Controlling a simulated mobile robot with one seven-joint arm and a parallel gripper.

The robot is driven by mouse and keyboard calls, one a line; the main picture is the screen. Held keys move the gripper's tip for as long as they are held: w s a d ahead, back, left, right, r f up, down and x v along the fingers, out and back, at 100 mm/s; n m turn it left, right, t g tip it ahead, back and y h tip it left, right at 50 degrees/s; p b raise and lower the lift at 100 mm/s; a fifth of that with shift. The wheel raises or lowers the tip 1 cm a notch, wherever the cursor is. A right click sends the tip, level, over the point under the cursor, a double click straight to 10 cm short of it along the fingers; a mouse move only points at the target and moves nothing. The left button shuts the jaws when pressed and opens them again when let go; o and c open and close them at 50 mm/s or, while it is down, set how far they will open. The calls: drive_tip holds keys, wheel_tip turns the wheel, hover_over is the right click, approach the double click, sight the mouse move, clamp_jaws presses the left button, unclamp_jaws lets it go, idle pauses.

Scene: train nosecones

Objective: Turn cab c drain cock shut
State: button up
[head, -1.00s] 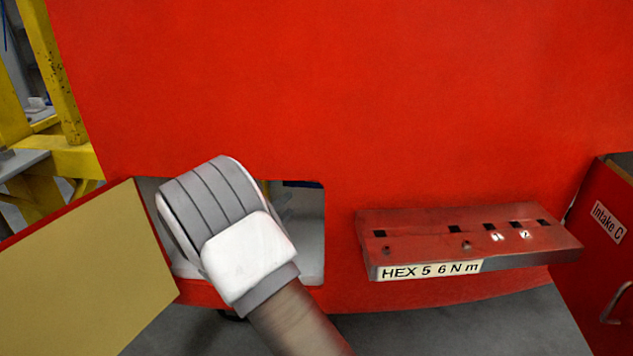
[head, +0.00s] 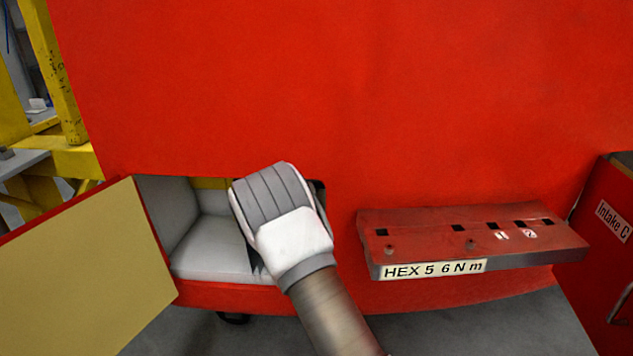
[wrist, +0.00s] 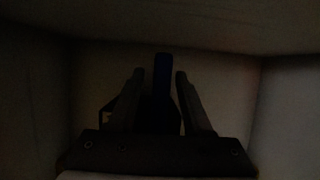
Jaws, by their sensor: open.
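In the wrist view, a dark blue upright bar (wrist: 162,78), which looks like the drain cock's handle, stands between the two fingers of my gripper (wrist: 159,74). The fingers are open, one on each side of the bar, with a small gap to each. The view is very dark, so the cock's body and the handle's lower end cannot be made out. In the head view my wrist fills the right part of the open compartment (head: 212,259) and hides the cock and the fingers.
The compartment's flap (head: 90,270) hangs open at left. A red tool shelf (head: 475,240) labelled HEX 5 6 N m juts out at right. An open door (head: 612,240) marked Intake C is at far right. Pale compartment walls surround my gripper closely.

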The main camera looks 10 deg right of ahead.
drive_tip(key=shift+c, duration=0.3)
clamp_jaws()
idle(1.1)
